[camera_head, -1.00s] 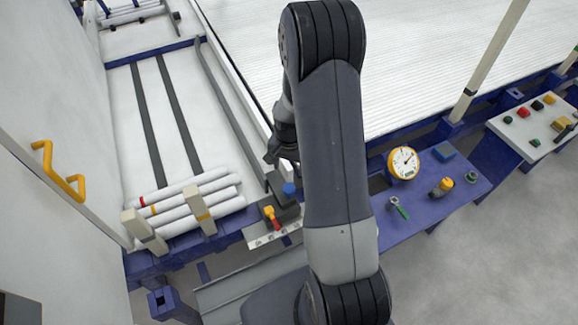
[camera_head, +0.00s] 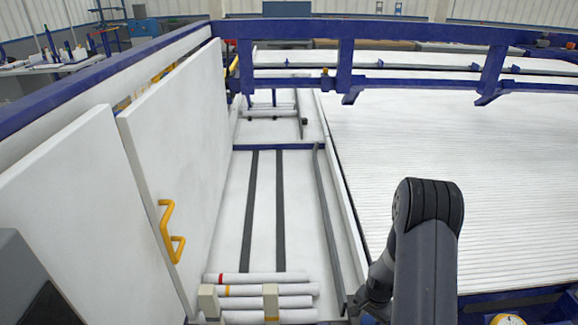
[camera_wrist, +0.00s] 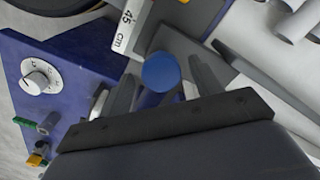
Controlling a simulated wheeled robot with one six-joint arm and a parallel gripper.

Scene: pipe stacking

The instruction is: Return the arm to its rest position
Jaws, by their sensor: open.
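My arm (camera_head: 428,265) rises at the lower right of the head view, its dark elbow uppermost. Beside it on the left, part of my gripper (camera_head: 368,300) shows low by the rail at the picture's bottom edge; its fingertips are hidden there. In the wrist view my gripper (camera_wrist: 153,86) is open, with its grey fingers apart. A blue round cap (camera_wrist: 160,72) appears between the fingers, but I cannot tell how far below them it is. I see nothing held.
White pipes (camera_head: 260,290) lie behind beige posts (camera_head: 271,301) at the lower left. A white door with a yellow handle (camera_head: 170,235) stands left. A blue overhead frame (camera_head: 400,32) crosses the back. The wrist view shows a blue panel with a white dial (camera_wrist: 40,77).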

